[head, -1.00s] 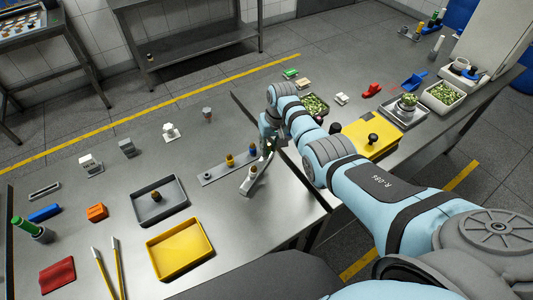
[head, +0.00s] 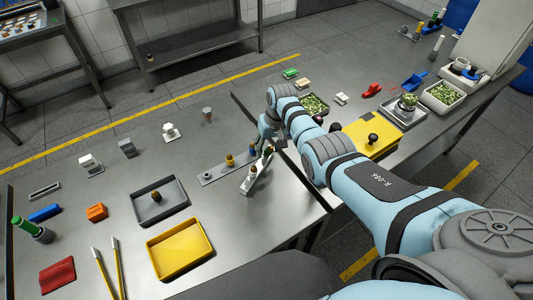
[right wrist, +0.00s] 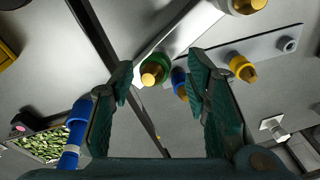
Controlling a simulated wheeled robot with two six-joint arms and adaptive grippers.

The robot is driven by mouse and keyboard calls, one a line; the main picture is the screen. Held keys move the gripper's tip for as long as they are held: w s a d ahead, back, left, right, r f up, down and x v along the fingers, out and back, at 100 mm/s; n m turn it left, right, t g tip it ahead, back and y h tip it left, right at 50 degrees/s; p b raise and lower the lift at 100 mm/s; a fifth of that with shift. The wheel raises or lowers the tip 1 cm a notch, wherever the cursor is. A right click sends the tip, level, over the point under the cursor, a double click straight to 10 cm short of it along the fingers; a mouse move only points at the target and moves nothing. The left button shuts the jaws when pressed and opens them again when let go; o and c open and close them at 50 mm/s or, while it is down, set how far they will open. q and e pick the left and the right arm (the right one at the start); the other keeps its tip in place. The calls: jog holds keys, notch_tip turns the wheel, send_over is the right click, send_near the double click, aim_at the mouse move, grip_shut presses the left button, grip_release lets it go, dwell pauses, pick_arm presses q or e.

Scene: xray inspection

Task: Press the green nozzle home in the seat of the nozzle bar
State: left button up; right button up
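The green nozzle (right wrist: 155,72), with a brass tip, sits at one end of a pale bar and shows between my right fingers in the right wrist view. In the head view it is a small green spot (head: 268,152) beside my right gripper. My right gripper (right wrist: 160,66) is open, its fingers apart on either side of the green nozzle. A grey bar (head: 209,178) carries a yellow nozzle (head: 230,160) and a blue nozzle (head: 253,151), with a ring-shaped seat at its far-left end. I cannot tell how deep the green nozzle sits. My left gripper is out of view.
The pale bar (head: 247,187) also carries a brass-coloured part near its other end. A grey tray (head: 144,213) and a yellow tray (head: 158,270) lie to the left. A yellow box (head: 355,138) stands beyond my right arm.

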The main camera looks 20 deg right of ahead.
notch_tip(320, 180, up, 12)
jog(key=s+d, duration=0.1)
jog(key=shift+s, duration=0.3)
jog(key=shift+f, duration=0.1)
dwell(2.4)
